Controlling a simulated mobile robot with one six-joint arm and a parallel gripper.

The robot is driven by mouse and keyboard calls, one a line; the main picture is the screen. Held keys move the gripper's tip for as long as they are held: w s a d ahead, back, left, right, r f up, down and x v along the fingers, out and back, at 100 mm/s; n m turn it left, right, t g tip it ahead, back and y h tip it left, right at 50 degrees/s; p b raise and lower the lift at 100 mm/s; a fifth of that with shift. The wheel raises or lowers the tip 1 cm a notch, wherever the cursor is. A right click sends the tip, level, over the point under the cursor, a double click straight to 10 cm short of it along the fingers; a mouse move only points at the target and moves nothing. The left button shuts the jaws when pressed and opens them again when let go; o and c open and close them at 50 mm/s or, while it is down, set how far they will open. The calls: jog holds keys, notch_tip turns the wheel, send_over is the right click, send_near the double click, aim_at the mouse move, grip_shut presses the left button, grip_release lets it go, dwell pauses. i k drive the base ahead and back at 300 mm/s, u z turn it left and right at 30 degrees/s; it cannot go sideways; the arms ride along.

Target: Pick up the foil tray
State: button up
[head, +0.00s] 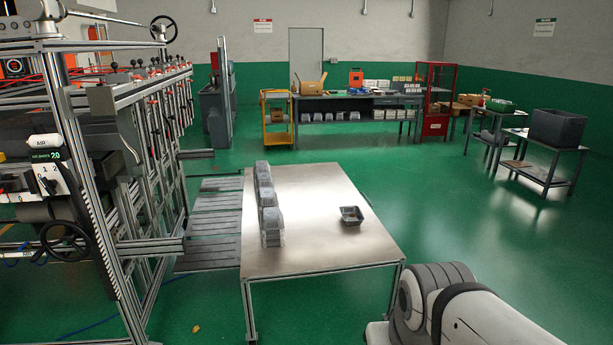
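A small grey foil tray (351,215) sits alone on the right part of a bare metal-topped table (318,252). It looks upright, with its open side up. A row of stacked grey foil trays (271,225) stands along the table's left side, running from front to back. Part of my arm shows at the bottom right, in front of the table's right corner. My gripper is not in view.
A large metal-framed machine (150,130) stands left of the table, with a slatted grey platform (212,225) between them. A workbench (345,103) and a red cabinet (435,100) stand at the back. A dark bin (557,128) is on a stand at right. Green floor is open right of the table.

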aim_at(351, 216)
jog(key=z, duration=0.15)
jog(key=i, duration=1.25)
jog(key=z, duration=0.15)
